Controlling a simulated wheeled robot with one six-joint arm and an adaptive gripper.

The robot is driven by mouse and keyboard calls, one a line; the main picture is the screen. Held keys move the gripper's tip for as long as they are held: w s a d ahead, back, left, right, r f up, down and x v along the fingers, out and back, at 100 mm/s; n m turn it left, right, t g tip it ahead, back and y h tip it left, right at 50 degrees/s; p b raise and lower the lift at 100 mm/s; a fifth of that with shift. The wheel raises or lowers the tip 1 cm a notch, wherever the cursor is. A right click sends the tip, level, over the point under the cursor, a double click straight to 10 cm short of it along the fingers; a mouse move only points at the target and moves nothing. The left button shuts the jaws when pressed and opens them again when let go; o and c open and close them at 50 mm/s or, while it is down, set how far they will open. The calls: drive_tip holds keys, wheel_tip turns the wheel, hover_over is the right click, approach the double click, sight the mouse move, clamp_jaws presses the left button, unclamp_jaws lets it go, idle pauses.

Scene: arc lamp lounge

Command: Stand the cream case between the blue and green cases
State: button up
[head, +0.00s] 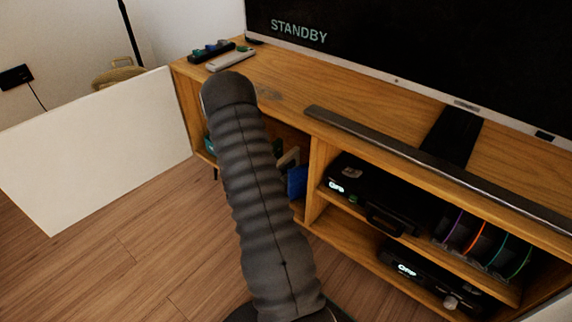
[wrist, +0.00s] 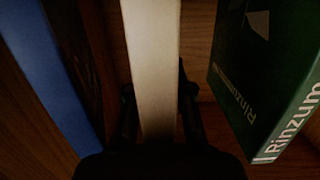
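In the wrist view the cream case (wrist: 154,45) stands in the middle, its pale narrow edge towards the camera. My gripper (wrist: 158,98) has one dark finger on each side of it, close against its faces, and appears shut on it. The blue case (wrist: 48,70) is to the left and the green case (wrist: 268,75), lettered "Rinzum", to the right, with a gap on each side of the cream case. In the head view my arm hides most of the left compartment; part of the blue case (head: 298,181) shows right of the arm. The lower ends of the cases are hidden.
The wooden media cabinet (head: 283,100) has a divider (head: 318,172) right of the blue case. Black devices (head: 375,195) and bright-edged cases fill the right shelves. A white door panel (head: 95,150) stands open on the left. A television and soundbar (head: 430,160) are on top.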

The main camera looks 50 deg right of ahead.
drive_tip(key=o, duration=0.4)
drive_tip(key=shift+r, duration=0.1)
drive_tip(key=shift+a+r, duration=0.1)
drive_tip(key=shift+a, duration=0.05)
drive_tip(key=a, duration=0.4)
drive_tip(key=a+r+p, duration=0.1)
drive_tip(key=a, duration=0.6)
drive_tip(key=shift+s+a+r, duration=0.3)
drive_tip(key=shift+s+r, duration=0.1)
